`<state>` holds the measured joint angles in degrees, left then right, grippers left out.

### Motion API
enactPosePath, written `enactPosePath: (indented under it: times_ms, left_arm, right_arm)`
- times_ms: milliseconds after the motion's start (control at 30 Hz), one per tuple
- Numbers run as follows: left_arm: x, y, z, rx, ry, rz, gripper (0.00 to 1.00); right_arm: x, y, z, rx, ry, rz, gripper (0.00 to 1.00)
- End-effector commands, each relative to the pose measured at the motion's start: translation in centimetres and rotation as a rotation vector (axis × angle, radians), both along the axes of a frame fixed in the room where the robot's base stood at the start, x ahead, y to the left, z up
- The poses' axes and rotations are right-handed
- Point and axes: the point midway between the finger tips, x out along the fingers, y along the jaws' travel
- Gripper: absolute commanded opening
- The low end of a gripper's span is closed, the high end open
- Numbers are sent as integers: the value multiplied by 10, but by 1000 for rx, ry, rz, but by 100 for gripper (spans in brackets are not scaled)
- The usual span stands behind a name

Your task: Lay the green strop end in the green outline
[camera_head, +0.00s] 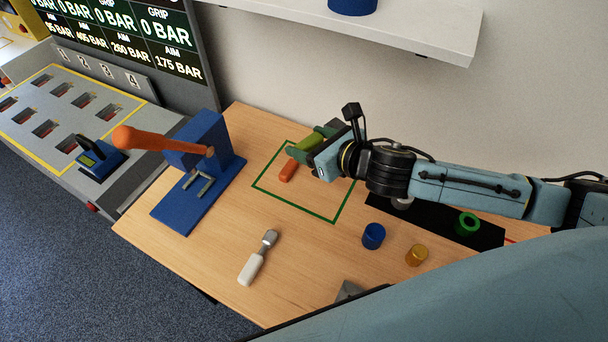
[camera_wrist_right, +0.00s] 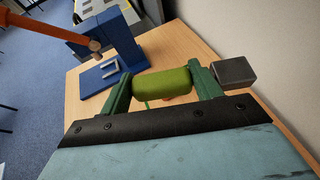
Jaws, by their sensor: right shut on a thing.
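My right gripper (camera_head: 312,144) is shut on the green strop end (camera_head: 307,141), over the upper part of the green outline (camera_head: 308,213) on the wooden table. In the right wrist view the green strop end (camera_wrist_right: 162,84) lies crosswise between the two green fingers. I cannot tell whether it touches the table. An orange piece (camera_head: 287,171) lies inside the outline, just below and left of the gripper. The arm hides the outline's right upper part. My left gripper is not in view.
A blue stand (camera_head: 193,160) with an orange lever (camera_head: 160,143) is left of the outline. A white-handled tool (camera_head: 257,259), a blue cup (camera_head: 373,236) and a yellow cup (camera_head: 416,255) stand or lie nearer. A white shelf (camera_head: 400,26) overhangs the back. The outline's lower part is clear.

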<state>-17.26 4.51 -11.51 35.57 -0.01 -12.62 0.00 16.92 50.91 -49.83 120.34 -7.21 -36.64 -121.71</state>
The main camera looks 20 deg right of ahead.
Motion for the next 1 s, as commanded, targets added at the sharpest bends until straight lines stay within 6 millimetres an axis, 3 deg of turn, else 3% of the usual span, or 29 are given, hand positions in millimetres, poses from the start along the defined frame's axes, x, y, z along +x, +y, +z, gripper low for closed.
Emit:
enactPosePath:
  times_ms: [200, 433, 733, 1000]
  left_arm:
    - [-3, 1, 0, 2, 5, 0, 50]
    - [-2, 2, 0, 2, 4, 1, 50]
    - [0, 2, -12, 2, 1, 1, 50]
    - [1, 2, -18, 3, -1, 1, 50]
  right_arm:
    - [3, -19, -40, -9, 0, 206, 34]
    - [-3, -38, -58, -2, -1, 309, 34]
    - [-5, -40, -108, 4, 2, 323, 34]
    - [-5, -39, -137, 3, 0, 323, 34]
